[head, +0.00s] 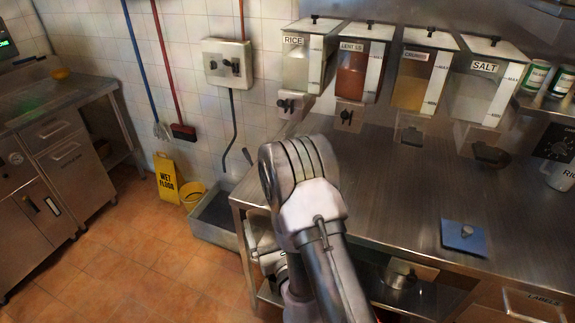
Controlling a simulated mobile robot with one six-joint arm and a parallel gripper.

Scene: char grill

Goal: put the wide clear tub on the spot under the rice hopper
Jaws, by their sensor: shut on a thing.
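The rice hopper (302,62) is the leftmost of a row of labelled wall hoppers, with a dispensing valve (287,106) below it. The steel counter (400,190) runs under the row. My raised arm stands in the middle of the view and covers part of the counter's left end, so I cannot make out a marked spot under the rice hopper. My gripper is not visible, and I cannot make out a wide clear tub.
Lentils (353,72), a yellowish-filled hopper (415,80) and salt (482,88) hang to the right. A blue pad (464,239) with a metal knob lies on the counter. A wet-floor sign (167,178) and yellow bucket (192,193) stand left. Floor at lower left is clear.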

